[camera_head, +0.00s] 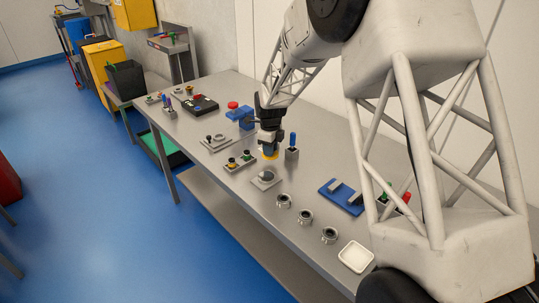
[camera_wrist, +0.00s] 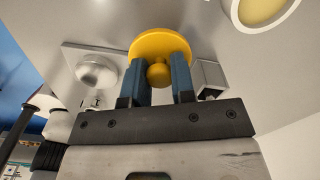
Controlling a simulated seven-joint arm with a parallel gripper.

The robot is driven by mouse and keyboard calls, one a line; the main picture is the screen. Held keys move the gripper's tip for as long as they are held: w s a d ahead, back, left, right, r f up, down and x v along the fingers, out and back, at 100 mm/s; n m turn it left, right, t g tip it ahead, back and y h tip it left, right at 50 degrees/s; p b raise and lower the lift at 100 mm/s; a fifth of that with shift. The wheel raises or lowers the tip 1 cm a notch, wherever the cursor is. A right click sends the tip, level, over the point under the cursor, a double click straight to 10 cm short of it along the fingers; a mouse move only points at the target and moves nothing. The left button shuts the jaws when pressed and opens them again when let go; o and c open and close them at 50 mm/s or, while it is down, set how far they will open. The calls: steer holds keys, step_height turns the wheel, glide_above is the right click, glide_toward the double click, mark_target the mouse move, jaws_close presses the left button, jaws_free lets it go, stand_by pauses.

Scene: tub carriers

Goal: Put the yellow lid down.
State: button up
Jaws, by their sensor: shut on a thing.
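The yellow lid (camera_wrist: 158,43) is a round disc with a knob, which sits between the two blue fingers of my gripper (camera_wrist: 159,70). My gripper is shut on that knob. In the head view my gripper (camera_head: 269,145) points down over the middle of the bench, and a sliver of the yellow lid (camera_head: 270,156) shows under it. I cannot tell whether the lid touches the bench top. A round opening with a pale rim and yellow inside (camera_wrist: 262,8) is partly in view at the wrist view's upper right, apart from the lid.
A grey square plate with a round dome (camera_head: 265,180) is close in front of my gripper. A grey block with a blue handle (camera_head: 292,152) stands close to its right. Three round metal cups (camera_head: 305,217), a white tray (camera_head: 355,257) and a blue fixture (camera_head: 341,196) are farther right.

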steer(key=shift+w+a, duration=0.15)
steer(key=shift+w, duration=0.45)
steer(key=shift+f, duration=0.15)
steer(key=shift+f, duration=1.65)
steer(key=shift+f, duration=0.15)
steer(key=o, duration=0.9)
